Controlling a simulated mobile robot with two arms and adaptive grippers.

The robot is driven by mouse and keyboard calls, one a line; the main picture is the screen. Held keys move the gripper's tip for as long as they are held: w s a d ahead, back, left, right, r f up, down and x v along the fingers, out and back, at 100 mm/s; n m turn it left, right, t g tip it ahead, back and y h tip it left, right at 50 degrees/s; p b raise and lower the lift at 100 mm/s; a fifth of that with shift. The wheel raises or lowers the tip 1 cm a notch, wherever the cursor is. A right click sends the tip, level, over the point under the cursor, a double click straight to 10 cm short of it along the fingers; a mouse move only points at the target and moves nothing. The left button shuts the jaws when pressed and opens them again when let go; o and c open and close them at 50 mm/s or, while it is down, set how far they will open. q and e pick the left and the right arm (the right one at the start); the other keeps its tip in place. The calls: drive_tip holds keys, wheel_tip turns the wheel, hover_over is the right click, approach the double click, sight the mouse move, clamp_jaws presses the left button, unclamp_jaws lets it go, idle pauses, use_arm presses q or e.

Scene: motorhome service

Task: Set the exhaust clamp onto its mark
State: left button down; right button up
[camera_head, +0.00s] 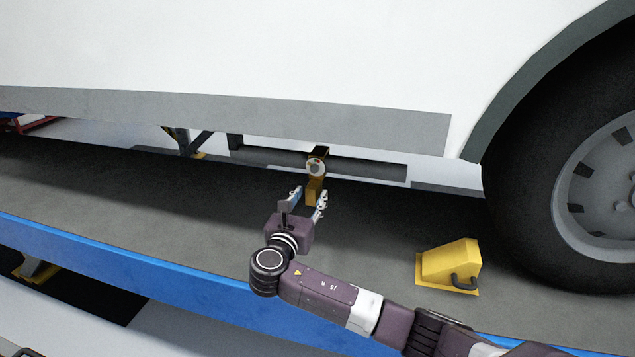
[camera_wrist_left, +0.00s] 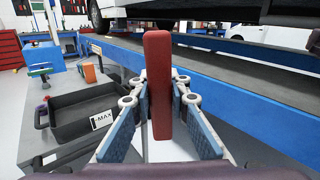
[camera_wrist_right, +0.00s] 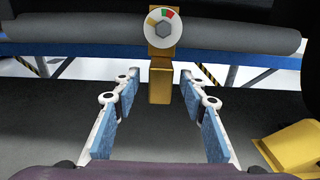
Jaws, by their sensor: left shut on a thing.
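The exhaust clamp (camera_wrist_right: 160,85) is a brass-coloured block hanging below a round pale dial (camera_wrist_right: 163,29). The dial has a hex bolt at its centre and red, green and yellow patches near its top. In the head view the dial (camera_head: 316,167) sits under the vehicle's side, with the clamp below it. My right gripper (camera_wrist_right: 160,84) is open, its fingers either side of the clamp's lower block with gaps on both sides. My left gripper (camera_wrist_left: 160,95) is shut on a red bar (camera_wrist_left: 158,75) held upright. It is outside the head view.
A grey pipe (camera_wrist_right: 90,42) runs across behind the dial. A yellow wheel chock (camera_head: 450,262) stands by the tyre (camera_head: 530,170). The blue lift edge (camera_head: 150,277) runs below my right arm. A black tray (camera_wrist_left: 85,110) lies left in the left wrist view.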

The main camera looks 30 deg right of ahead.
drive_tip(key=p+x, duration=0.1)
drive_tip(key=x, duration=0.6)
drive_tip(key=shift+d, duration=0.2)
drive_tip(key=shift+w, duration=0.15)
drive_tip(key=shift+c, duration=0.3)
drive_tip(key=c, duration=1)
drive_tip(key=shift+f, duration=0.1)
clamp_jaws()
